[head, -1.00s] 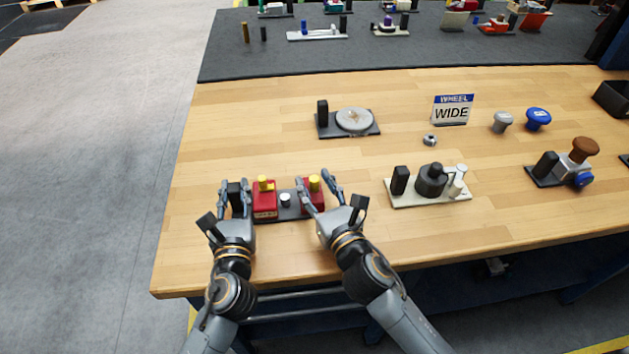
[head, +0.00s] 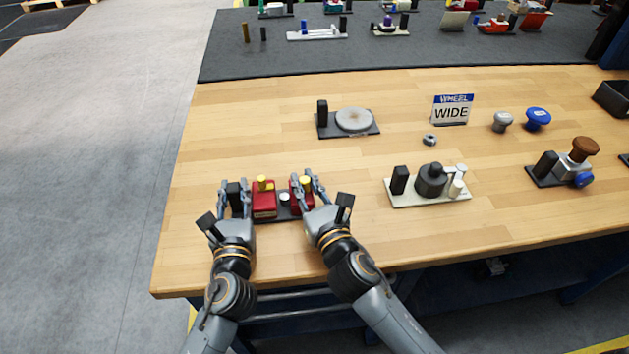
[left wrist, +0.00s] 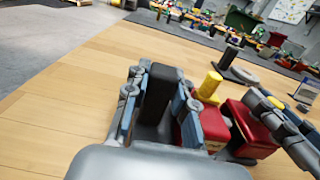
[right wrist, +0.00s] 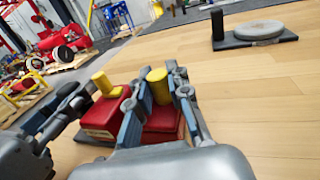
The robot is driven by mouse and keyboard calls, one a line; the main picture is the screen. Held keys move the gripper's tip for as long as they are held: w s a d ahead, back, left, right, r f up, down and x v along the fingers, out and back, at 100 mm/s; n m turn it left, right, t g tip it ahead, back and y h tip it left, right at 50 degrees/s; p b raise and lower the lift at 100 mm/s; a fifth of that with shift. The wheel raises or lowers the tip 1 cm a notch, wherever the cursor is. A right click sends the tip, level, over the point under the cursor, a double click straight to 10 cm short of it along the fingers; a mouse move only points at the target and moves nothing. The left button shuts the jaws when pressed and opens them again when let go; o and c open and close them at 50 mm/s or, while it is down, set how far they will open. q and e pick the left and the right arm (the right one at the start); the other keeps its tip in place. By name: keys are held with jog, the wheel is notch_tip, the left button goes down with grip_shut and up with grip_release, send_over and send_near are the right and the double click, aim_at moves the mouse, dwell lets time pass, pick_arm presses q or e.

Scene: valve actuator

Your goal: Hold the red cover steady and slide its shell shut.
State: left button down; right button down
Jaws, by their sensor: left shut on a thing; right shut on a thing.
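The red cover is in two red blocks on a dark base plate (head: 270,219), each with a yellow peg on top. The left red block (head: 264,203) stands beside a black post (head: 234,194). My left gripper (head: 235,199) is shut on that black post, as the left wrist view (left wrist: 160,95) shows. The right red block (head: 296,201) is the shell, close to the left block with a small light knob (head: 284,198) at the gap. My right gripper (head: 309,188) is shut on the shell; the right wrist view shows its fingers around the yellow peg (right wrist: 158,86).
A cream base with a dark round valve (head: 430,180) stands to the right. A dark plate with a grey disc (head: 353,121) lies behind. A sign reading WHEEL WIDE (head: 452,110) and a loose nut (head: 430,139) are further back. Bare wood surrounds the cover.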

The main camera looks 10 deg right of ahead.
aim_at(291, 192)
jog(key=shift+s+a+f, duration=0.1)
jog(key=shift+a, duration=1.6)
jog(key=c, duration=1.2)
grip_release()
jog(key=shift+d, duration=0.15)
